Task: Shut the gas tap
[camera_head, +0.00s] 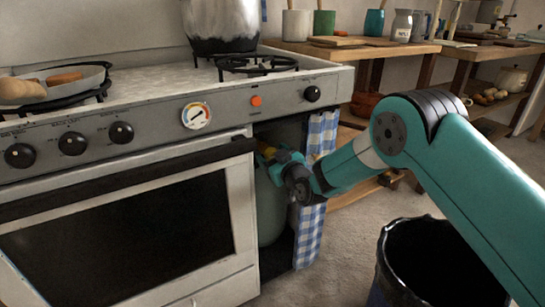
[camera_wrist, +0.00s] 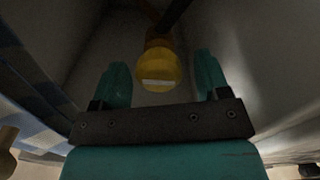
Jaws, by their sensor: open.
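The gas tap shows in the wrist view as a round yellow knob (camera_wrist: 158,70) with a pale bar mark across its face. My gripper (camera_wrist: 162,82) is open, with one teal finger on each side of the knob and gaps between. I cannot tell how deep the knob sits between the fingers. In the head view a bit of yellow (camera_head: 267,150) shows at the top of the niche, just beyond my gripper (camera_head: 272,157). A grey-green gas cylinder (camera_head: 270,205) stands in the niche below, partly hidden by my arm.
The stove (camera_head: 120,210) with its oven door borders the niche on the left. A blue checked curtain (camera_head: 311,235) hangs on the right. A dark bin (camera_head: 440,265) stands on the floor under my arm. Wooden shelves (camera_head: 365,47) stand behind.

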